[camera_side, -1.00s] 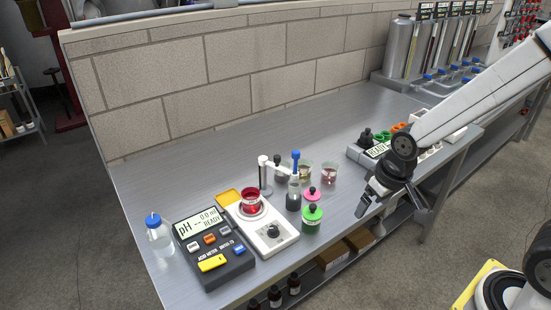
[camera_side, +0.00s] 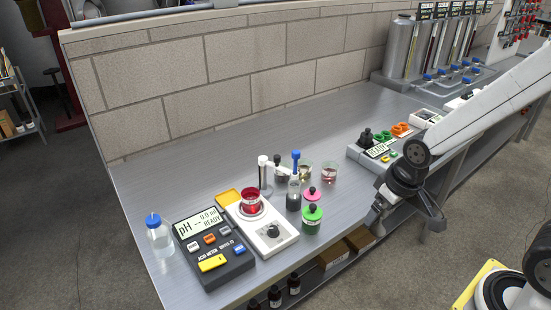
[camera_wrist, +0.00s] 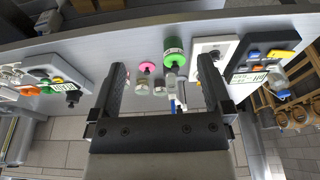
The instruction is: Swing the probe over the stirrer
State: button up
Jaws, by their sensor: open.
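The probe (camera_side: 296,161), with a blue cap, stands upright above a small dark-bottomed vessel (camera_side: 293,200), held out from a post (camera_side: 265,176) by a short arm. The probe's blue part also shows in the wrist view (camera_wrist: 173,106). The white stirrer (camera_side: 268,231) lies to the left, with a beaker of red liquid (camera_side: 250,199) on its plate. My gripper (camera_side: 406,216) is open and empty beside the bench's front edge, right of the probe and apart from it. In the wrist view my gripper's (camera_wrist: 165,78) two fingers stand wide, with nothing between them touched.
A pH meter (camera_side: 211,247) and a blue-capped bottle (camera_side: 159,236) stand left of the stirrer. Green (camera_side: 312,220) and pink (camera_side: 312,195) bottles stand close to the vessel; small beakers (camera_side: 329,173) are behind. A grey device (camera_side: 375,150) stands on the right. The bench's back middle is clear.

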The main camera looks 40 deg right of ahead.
dwell(0.3)
jog(key=c, duration=0.3)
jog(key=shift+w, duration=0.2)
jog(key=shift+c, duration=0.7)
jog(key=n+t+y, duration=0.2)
jog(key=n, duration=0.3)
send_near(278, 156)
jog(key=shift+w+a+f, duration=0.25)
jog(key=shift+w+f, duration=0.2)
jog(key=shift+f, duration=0.2)
jog(key=shift+f+g, duration=0.1)
jog(key=shift+g, duration=0.2)
jog(key=shift+x, duration=3.75)
grip_shut()
